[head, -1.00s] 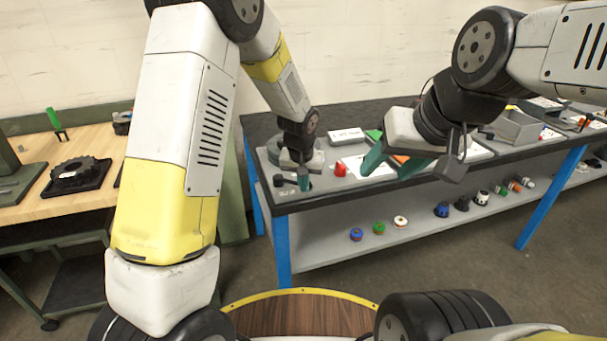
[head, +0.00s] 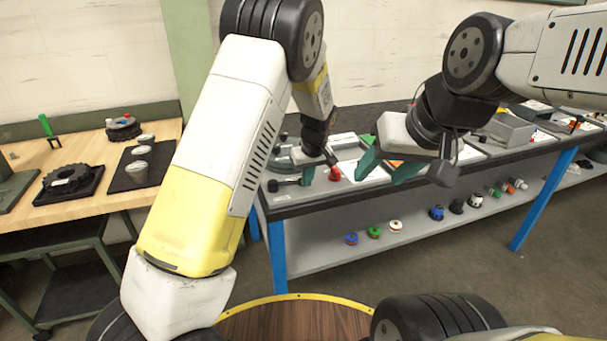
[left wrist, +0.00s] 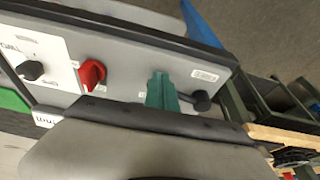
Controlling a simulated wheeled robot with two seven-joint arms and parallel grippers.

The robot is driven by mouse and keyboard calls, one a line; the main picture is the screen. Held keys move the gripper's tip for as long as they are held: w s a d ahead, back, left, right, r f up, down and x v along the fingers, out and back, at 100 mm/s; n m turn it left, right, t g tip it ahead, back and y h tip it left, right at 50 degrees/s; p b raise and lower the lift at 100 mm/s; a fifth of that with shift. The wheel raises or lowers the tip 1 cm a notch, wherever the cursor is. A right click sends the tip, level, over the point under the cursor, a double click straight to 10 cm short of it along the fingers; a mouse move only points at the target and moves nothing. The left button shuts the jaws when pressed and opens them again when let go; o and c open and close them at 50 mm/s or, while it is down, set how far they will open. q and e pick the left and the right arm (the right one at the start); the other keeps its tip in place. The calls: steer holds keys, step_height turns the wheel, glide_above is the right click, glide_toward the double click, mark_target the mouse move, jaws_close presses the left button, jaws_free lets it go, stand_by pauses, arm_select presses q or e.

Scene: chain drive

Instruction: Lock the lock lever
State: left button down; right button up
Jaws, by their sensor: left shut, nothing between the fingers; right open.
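The lock lever appears to be the black lever with a round knob (head: 272,186) at the left front of the grey panel (head: 284,199). It also shows in the left wrist view (left wrist: 201,101), right of my left gripper. My left gripper (head: 308,176) has its teal fingers shut and empty, close to the panel between the lever and a red knob (head: 335,174). In the left wrist view the fingers (left wrist: 162,92) hide the lever's inner end; I cannot tell whether they touch it. My right gripper (head: 388,172) is open and empty, nearer the camera.
The red knob (left wrist: 92,74) and a black dial (left wrist: 30,70) stand along the panel in the left wrist view. A shelf below holds several coloured parts. A wooden bench (head: 45,203) at left carries a dark gear (head: 68,180) and cups on a dark mat (head: 122,176).

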arm_select(q)
steer(key=shift+w+n+y, duration=0.3)
steer(key=shift+w+n, duration=0.85)
steer(key=shift+n, duration=0.05)
steer(key=shift+w, duration=0.1)
